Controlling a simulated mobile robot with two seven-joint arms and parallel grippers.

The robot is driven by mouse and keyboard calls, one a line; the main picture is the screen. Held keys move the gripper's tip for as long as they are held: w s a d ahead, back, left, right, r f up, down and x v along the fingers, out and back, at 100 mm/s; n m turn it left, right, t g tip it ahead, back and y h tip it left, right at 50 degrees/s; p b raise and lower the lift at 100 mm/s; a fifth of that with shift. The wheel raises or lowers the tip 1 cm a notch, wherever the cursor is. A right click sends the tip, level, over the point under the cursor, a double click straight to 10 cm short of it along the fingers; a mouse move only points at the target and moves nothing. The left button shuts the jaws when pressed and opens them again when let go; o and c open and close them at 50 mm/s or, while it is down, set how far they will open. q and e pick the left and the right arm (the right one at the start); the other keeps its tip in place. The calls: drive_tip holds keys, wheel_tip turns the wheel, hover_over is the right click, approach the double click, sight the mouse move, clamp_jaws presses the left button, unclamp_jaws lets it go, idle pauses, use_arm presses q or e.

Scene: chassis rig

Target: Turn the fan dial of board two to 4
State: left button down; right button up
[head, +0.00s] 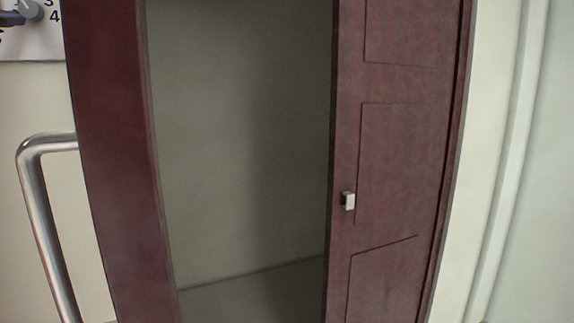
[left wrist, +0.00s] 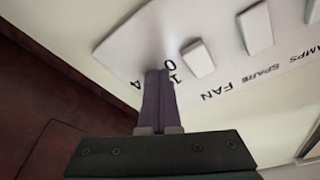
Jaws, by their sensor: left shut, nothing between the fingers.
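In the head view only a corner of a white board (head: 32,47) shows at the top left. A grey dial (head: 29,9) with the numerals 3 and 4 beside it shows there. My left gripper (head: 12,18) is a dark shape at the dial, cut by the frame edge. In the left wrist view the same gripper (left wrist: 158,74) is shut and empty, its tips at the numerals on the board (left wrist: 130,48). The fingers hide most of the dial, and I cannot tell whether they touch it or where it points. The right gripper is not in view.
White switches (left wrist: 197,58) and the words FAN, SPARE and LAMPS lie beside the fingers. A dark red cabinet (head: 112,150) stands open to the right of the board. A metal handle (head: 40,200) is below the board.

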use_arm(q)
drive_tip(key=shift+r, duration=0.25)
idle(0.3)
drive_tip(key=r+v, duration=0.1)
drive_tip(key=v, duration=0.5)
drive_tip(key=shift+f+p, duration=0.25)
drive_tip(key=shift+p, duration=0.15)
